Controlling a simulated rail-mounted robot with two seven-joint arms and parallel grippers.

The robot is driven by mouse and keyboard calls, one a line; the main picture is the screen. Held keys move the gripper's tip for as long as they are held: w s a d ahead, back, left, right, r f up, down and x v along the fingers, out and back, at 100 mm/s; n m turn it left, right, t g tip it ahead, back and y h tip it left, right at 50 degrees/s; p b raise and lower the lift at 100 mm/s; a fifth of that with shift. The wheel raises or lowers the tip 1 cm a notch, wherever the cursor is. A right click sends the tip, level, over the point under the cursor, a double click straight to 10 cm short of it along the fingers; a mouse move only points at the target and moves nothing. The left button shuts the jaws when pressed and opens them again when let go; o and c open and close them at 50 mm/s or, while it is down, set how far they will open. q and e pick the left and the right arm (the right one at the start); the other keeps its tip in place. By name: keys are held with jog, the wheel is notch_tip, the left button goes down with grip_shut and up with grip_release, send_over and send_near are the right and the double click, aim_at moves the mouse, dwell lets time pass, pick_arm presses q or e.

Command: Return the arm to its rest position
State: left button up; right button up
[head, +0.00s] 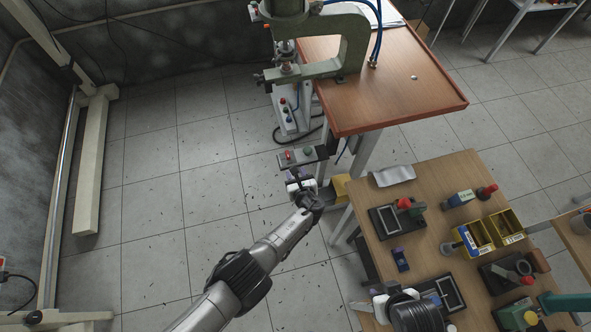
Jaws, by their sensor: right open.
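My left arm reaches up from the bottom edge of the head view. Its gripper (306,192) is at the small unit beside the press table, just below a grey box with a red and a green button (302,156). Its fingers are small and dark there, and I cannot tell whether they are open or hold anything. My right gripper (373,306) is open, low over the front left part of the wooden worktable (372,201). The dark round body of my right arm hides part of it and part of the table's front edge.
A green press (350,52) stands on the brown table (425,88). The worktable carries a black fixture (384,222), a second fixture (451,292), yellow bins (505,227) and a red-handled tool (461,199). A beige frame (94,165) stands left.

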pick_arm(q)
jog(key=shift+s+d+r, duration=0.15)
jog(key=shift+s+r, duration=0.05)
jog(key=shift+s, duration=0.3)
dwell(0.3)
